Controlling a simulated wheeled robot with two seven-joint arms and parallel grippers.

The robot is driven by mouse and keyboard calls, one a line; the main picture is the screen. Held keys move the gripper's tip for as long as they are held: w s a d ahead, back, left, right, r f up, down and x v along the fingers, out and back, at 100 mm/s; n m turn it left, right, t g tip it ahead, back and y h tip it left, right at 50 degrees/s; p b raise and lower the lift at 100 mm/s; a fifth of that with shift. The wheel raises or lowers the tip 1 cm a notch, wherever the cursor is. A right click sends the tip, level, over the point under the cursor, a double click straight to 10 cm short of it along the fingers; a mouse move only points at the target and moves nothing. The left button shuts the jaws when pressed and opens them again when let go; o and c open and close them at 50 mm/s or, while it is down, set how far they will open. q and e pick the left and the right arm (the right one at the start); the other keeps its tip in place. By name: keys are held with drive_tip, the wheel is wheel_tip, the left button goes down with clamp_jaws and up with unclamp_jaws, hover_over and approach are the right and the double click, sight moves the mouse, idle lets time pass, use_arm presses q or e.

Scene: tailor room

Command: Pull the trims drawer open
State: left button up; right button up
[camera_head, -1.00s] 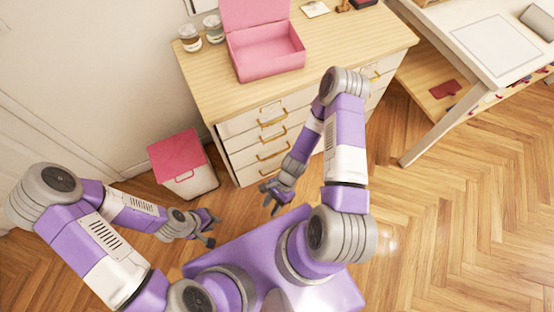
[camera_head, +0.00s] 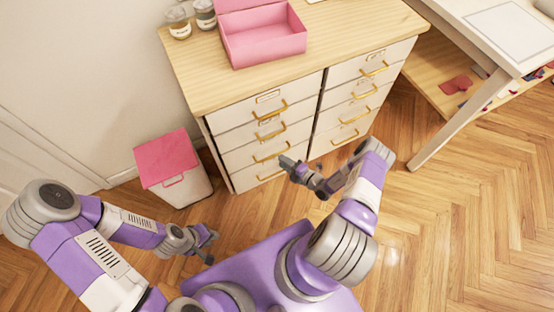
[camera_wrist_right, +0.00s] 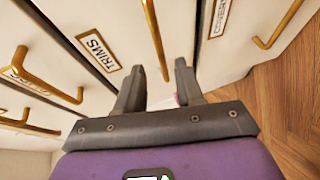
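The trims drawer has a white front with a framed TRIMS label (camera_wrist_right: 98,50) in the right wrist view. Its gold bar handle (camera_wrist_right: 155,38) runs beside the label, its near end between my finger tips in the picture. My right gripper (camera_wrist_right: 158,80) is open; I cannot tell whether it touches the handle. In the head view this gripper (camera_head: 288,165) is in front of the lower left drawers of the cabinet (camera_head: 318,100). The drawers look shut. My left gripper (camera_head: 210,244) is open and empty, low over the floor, away from the cabinet.
A white bin with a pink lid (camera_head: 166,158) stands left of the cabinet. An open pink box (camera_head: 262,40) and jars (camera_head: 178,22) sit on the cabinet top. A white table (camera_head: 490,30) is at the right. The wooden floor (camera_head: 450,220) at the right is clear.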

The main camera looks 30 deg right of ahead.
drive_tip(key=shift+b+x, duration=0.5)
drive_tip(key=shift+x, duration=1.65)
clamp_jaws()
